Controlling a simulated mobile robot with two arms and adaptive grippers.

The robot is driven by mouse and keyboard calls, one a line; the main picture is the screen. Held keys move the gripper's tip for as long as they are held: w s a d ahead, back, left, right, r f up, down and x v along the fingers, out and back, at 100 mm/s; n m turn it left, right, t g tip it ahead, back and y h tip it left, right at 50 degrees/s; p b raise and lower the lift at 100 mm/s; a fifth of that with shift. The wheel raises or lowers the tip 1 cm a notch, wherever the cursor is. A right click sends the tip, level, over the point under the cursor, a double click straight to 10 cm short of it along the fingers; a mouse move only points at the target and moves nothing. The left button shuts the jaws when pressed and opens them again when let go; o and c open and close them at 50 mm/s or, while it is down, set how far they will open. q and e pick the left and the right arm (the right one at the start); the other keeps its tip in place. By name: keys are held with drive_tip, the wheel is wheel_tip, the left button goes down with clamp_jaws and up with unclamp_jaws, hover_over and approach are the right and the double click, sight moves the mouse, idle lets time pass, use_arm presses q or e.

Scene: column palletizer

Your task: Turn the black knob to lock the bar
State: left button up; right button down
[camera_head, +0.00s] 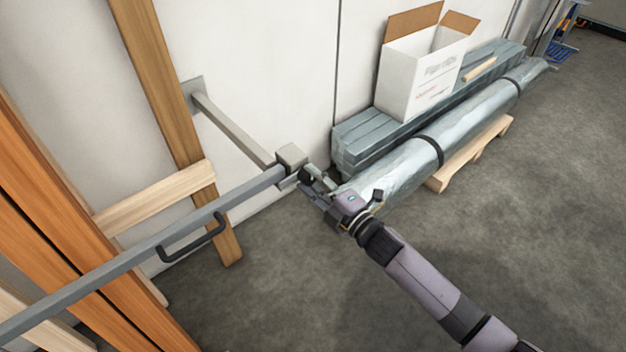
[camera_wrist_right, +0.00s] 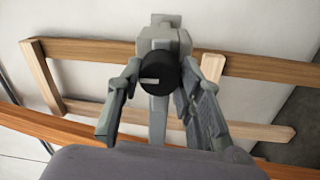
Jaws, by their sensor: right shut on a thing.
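The black knob (camera_wrist_right: 160,73) sits on the grey end bracket of the bar, with a pale mark on its face. The grey bar (camera_head: 150,248) runs from the lower left to the bracket (camera_head: 290,157), which stands on an arm fixed to the wall. A black handle (camera_head: 190,241) hangs on the bar. My right gripper (camera_head: 309,180) is at the bracket. In the right wrist view its fingers (camera_wrist_right: 160,80) are on either side of the knob, shut on it. My left gripper is not in view.
Orange and light wooden boards (camera_head: 165,95) stand against the white wall behind the bar. An open white box (camera_head: 415,85) stands on grey stacked profiles, beside a wrapped roll (camera_head: 395,168) on a pallet. The concrete floor (camera_head: 530,220) at the right is clear.

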drive_tip(key=shift+f, duration=0.1)
drive_tip(key=c, duration=1.1)
unclamp_jaws()
drive_tip(key=v, duration=1.2)
